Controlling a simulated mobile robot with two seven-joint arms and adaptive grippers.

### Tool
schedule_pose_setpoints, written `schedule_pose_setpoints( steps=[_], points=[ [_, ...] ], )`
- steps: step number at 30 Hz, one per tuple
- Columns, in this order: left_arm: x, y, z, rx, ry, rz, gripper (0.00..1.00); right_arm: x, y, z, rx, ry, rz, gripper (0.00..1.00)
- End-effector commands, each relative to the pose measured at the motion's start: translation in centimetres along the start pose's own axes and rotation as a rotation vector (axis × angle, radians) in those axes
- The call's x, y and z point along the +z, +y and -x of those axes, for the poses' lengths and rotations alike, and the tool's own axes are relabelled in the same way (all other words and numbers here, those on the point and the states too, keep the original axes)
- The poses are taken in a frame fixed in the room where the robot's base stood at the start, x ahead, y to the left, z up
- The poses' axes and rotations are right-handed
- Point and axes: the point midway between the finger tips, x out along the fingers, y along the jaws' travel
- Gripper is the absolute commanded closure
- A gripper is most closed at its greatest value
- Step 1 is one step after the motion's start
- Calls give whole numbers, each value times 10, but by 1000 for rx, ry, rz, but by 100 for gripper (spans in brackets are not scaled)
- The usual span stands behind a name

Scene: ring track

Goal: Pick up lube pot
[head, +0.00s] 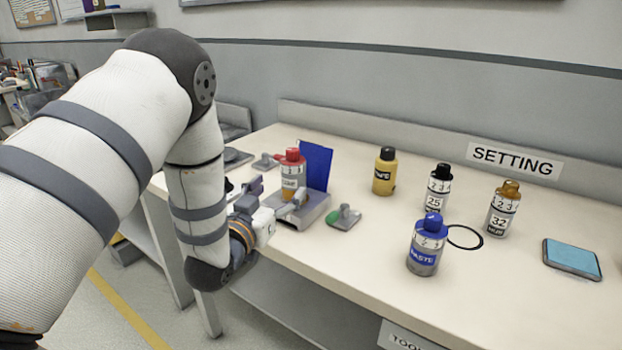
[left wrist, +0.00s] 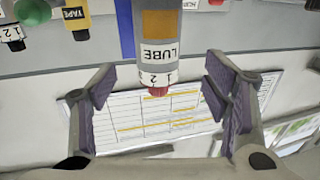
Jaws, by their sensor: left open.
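The lube pot (head: 291,176), grey with a red cap and a white label, stands upright on a small grey stand (head: 304,215) with a blue panel behind it. My left gripper (head: 270,198) is open at the near left side of the pot. In the left wrist view the picture is upside down, and the pot (left wrist: 162,48) reads LUBE with its red cap pointing down. There its capped end shows between the two spread purple-padded fingers of my gripper (left wrist: 165,95). I cannot tell whether either finger touches it. My right gripper is not in view.
A yellow pot (head: 384,173), a blue-capped paste pot (head: 426,247) and two numbered pots (head: 438,188) (head: 502,210) stand to the right. A small grey-and-green piece (head: 344,216) lies right of the stand. A blue-screened device (head: 571,259) lies far right. The front right tabletop is clear.

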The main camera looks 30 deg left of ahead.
Motion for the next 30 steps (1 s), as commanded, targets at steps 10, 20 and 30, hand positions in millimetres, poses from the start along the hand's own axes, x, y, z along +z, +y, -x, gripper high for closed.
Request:
schedule_pose_setpoints(
  steps=[10, 20, 30],
  points=[
    [1, 3, -58, 1, -4, -1, 31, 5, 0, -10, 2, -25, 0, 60],
    [0, 3, -78, 0, -6, 0, 31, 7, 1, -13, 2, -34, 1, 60],
    [-1, 3, -78, 0, -4, 0, 88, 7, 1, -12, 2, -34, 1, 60]
  ],
)
